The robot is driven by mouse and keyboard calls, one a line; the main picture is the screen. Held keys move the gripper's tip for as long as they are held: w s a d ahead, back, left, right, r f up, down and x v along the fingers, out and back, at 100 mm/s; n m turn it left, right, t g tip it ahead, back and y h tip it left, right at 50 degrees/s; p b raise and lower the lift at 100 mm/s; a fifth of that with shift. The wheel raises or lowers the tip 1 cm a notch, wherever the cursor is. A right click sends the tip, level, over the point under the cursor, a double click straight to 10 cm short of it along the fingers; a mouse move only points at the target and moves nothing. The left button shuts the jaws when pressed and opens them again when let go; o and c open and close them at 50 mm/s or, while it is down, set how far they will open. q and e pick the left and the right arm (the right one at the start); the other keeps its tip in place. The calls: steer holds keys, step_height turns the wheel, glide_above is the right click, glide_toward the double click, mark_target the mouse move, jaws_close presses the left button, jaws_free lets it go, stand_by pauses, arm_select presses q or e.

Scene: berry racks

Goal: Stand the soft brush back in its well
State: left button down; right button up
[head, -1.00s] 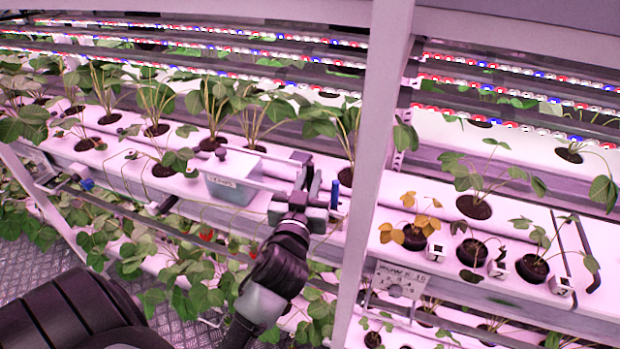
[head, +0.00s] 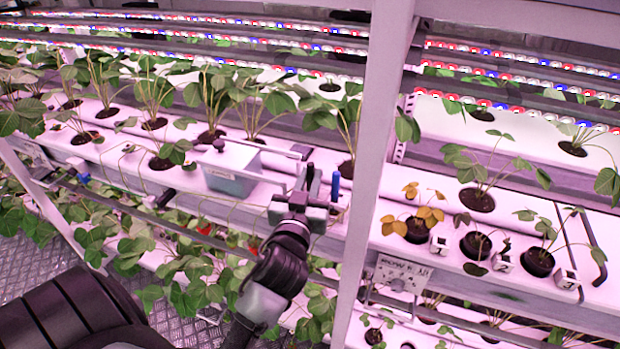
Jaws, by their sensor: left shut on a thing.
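My left gripper (head: 308,196) is at the front edge of the white growing trough (head: 376,178), left of the pale upright post. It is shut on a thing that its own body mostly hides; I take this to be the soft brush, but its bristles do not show. A blue upright stick (head: 335,187) stands just right of the jaws. I cannot tell whether it is part of the held thing or stands apart. The brush's well cannot be made out here. My right gripper is not in view.
A lidded translucent box (head: 231,178) sits on the trough just left of the gripper. The pale post (head: 376,130) rises close to its right. Beyond are potted plants (head: 475,245), white numbered cubes (head: 502,260) and a row sign (head: 400,274). Leafy plants line the back.

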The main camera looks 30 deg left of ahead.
mark_target(310, 166)
arm_select(q)
steer(key=shift+f, duration=0.3)
steer(key=c, duration=1.3)
jaws_free()
steer(key=shift+r, duration=0.1)
steer(key=o, duration=0.4)
steer(key=shift+r+p, duration=2.75)
steer(key=shift+r, duration=0.3)
steer(key=shift+f, duration=0.1)
